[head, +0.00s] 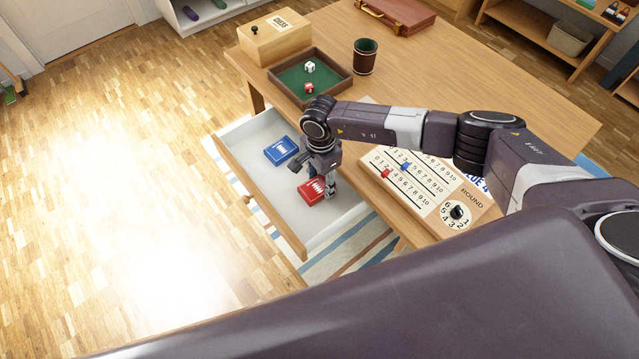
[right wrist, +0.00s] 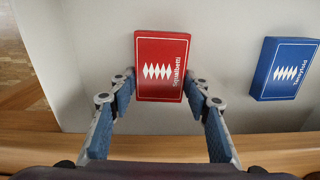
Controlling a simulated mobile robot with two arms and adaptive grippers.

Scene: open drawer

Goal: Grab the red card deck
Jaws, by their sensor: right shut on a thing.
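The red card deck (head: 311,192) lies in the open drawer (head: 264,184), near its right end in the head view. My right gripper (head: 325,187) reaches down into the drawer at the deck. In the right wrist view, the red deck (right wrist: 162,62) has one finger of my right gripper (right wrist: 160,78) against each side at its near end, and the gripper is shut on it. The deck appears flat at the drawer bottom; any lift cannot be told. My left gripper is not in view.
A blue card deck (head: 281,151) lies in the drawer beside the red one. The drawer's front wall (head: 241,185) and the wooden table (head: 440,75) bound the space. A scoreboard (head: 430,184), dice tray (head: 335,66), cup (head: 365,56) and chess box (head: 275,40) stand on the table.

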